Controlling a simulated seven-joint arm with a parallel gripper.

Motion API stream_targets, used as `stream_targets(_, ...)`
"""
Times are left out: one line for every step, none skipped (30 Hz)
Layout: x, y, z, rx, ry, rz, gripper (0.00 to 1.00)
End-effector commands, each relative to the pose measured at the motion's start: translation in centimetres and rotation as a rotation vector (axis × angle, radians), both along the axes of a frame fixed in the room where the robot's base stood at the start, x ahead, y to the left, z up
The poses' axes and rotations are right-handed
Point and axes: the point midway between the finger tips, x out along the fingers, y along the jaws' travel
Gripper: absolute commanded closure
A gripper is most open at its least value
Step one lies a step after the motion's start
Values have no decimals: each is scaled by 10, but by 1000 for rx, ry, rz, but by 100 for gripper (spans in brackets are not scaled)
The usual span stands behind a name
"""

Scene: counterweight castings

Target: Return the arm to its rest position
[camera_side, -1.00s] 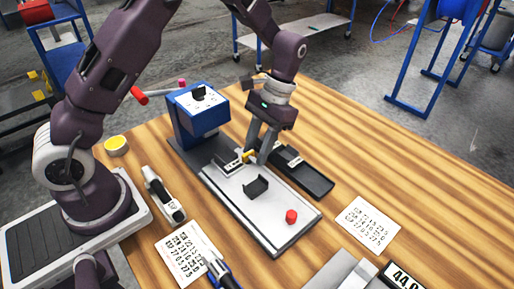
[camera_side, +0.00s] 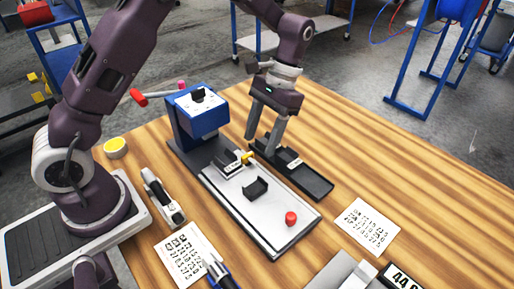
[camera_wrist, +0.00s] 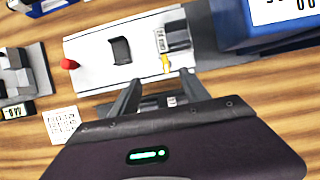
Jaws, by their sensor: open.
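My gripper (camera_side: 262,143) is open and empty, fingers pointing down above the black tray (camera_side: 316,184). In the wrist view my gripper (camera_wrist: 158,84) shows its two fingers apart, with the tray partly hidden behind it. A grey casting with a white label (camera_side: 231,165) and a yellow piece (camera_side: 247,157) sits at the back end of the white plate (camera_side: 232,196). They also show in the wrist view, just beyond the fingers. Another labelled piece (camera_side: 291,161) lies in the black tray.
A blue press-like machine (camera_side: 203,117) stands behind the plate. A black bracket (camera_side: 256,187) and red knob (camera_side: 291,218) are on the plate. Printed cards (camera_side: 367,224), a hand tool (camera_side: 164,197) and a yellow tin (camera_side: 116,146) lie around. The wood at the right is clear.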

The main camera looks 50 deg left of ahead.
Motion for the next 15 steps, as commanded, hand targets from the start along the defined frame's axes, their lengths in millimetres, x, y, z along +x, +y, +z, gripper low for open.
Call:
stream_targets(5,0,9,0,-5,0,46)
stream_targets(6,0,14,0,-4,0,46)
stream_targets(9,0,20,1,-3,0,46)
stream_targets(10,0,23,1,-3,0,46)
stream_targets(11,0,26,1,-2,1,46)
stream_targets(12,0,29,1,-2,1,46)
stream_targets(12,0,30,1,-1,1,46)
stream_targets(13,0,31,1,0,1,46)
stream_targets(12,0,31,1,0,1,46)
stream_targets(12,0,31,1,1,1,46)
stream_targets(12,0,31,1,1,1,46)
stream_targets(12,0,31,1,1,1,46)
stream_targets(12,0,31,1,1,1,46)
stream_targets(12,0,31,1,1,1,46)
stream_targets(12,0,32,0,-2,1,46)
